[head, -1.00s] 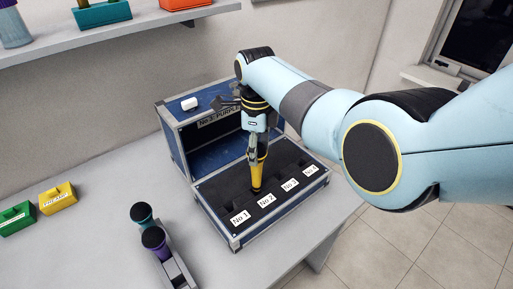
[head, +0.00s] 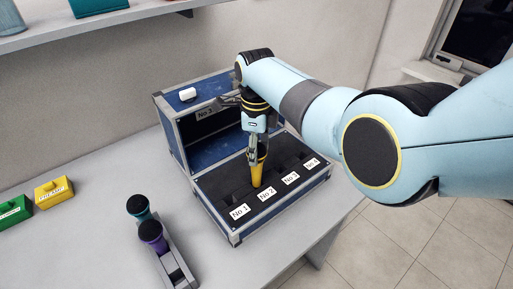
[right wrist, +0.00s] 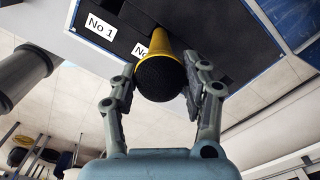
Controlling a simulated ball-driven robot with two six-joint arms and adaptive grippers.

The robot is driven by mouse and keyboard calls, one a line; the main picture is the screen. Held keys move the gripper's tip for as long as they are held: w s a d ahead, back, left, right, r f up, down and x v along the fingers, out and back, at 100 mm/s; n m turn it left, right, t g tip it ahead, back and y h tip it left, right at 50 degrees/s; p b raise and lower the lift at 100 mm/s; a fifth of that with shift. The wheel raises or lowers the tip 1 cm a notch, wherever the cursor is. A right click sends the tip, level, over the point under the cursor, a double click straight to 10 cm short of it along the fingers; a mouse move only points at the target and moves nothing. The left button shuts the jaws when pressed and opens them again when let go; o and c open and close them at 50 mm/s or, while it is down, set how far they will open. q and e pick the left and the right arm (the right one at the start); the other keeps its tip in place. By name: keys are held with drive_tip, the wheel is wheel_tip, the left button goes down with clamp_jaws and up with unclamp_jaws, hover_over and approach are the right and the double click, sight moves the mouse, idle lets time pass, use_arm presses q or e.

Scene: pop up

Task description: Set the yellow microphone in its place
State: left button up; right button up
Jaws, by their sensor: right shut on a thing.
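The yellow microphone (head: 257,172) is upright over the foam of the open blue case (head: 232,236), by the No 2 label (head: 267,194). My right gripper (head: 257,152) is shut on it from above. In the right wrist view the yellow microphone (right wrist: 159,72) shows its dark mesh head toward the camera, between the two fingers of the right gripper (right wrist: 163,88). Its lower end meets the foam near No 2; I cannot tell how deep it sits. My left gripper is not in view.
A grey holder (head: 176,264) with a teal microphone (head: 138,206) and a purple microphone (head: 153,236) stands left of the case. Yellow (head: 54,192) and green (head: 14,211) boxes sit farther left. A shelf (head: 120,22) hangs above.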

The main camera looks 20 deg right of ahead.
drive_tip(key=shift+f+b, duration=1.3)
drive_tip(key=shift+f, duration=0.35)
drive_tip(key=o, duration=1.2)
wheel_tip(320, 180, up, 12)
